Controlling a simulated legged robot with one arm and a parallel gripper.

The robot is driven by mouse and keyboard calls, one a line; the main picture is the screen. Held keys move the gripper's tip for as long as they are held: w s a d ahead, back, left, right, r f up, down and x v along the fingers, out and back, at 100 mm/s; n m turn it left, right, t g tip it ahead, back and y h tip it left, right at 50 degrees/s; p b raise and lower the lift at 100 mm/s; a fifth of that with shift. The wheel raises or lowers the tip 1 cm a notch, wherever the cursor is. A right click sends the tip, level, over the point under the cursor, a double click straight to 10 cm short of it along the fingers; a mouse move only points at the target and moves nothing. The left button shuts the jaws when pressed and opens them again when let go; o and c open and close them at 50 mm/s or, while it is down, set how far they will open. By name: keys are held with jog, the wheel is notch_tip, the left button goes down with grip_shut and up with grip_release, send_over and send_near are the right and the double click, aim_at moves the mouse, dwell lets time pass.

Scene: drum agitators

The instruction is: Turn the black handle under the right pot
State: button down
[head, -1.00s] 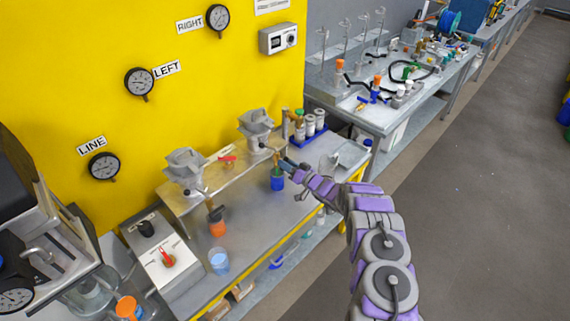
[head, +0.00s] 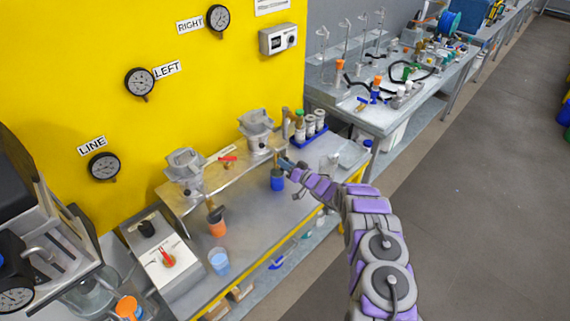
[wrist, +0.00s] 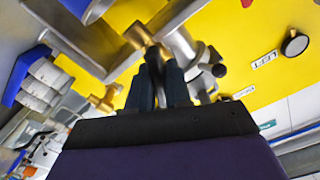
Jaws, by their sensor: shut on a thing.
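The right pot (head: 256,122) is a grey metal cup with a flared square rim, on the shelf against the yellow panel. My gripper (head: 284,162) reaches in from the right, just below and right of this pot. In the wrist view my gripper (wrist: 158,82) has its dark fingers close together, shut on the black handle at the valve under the pot. The fingers hide most of the handle. A brass fitting (wrist: 138,36) shows just beyond the fingertips. The left pot (head: 185,165) stands apart to the left.
A blue cup (head: 277,184) stands below the right pot, close to my gripper. An orange cup (head: 217,229) and a light blue beaker (head: 219,262) stand on the bench further left. A blue rack of white bottles (head: 310,130) stands behind. A red lever (head: 228,159) lies between the pots.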

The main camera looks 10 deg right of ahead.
dwell(0.3)
jog(key=shift+s+f+n+b, duration=0.1)
jog(key=shift+n+b, duration=1.1)
jog(key=shift+n, duration=1.6)
jog(key=c, duration=1.1)
grip_release()
jog(key=shift+c, duration=0.2)
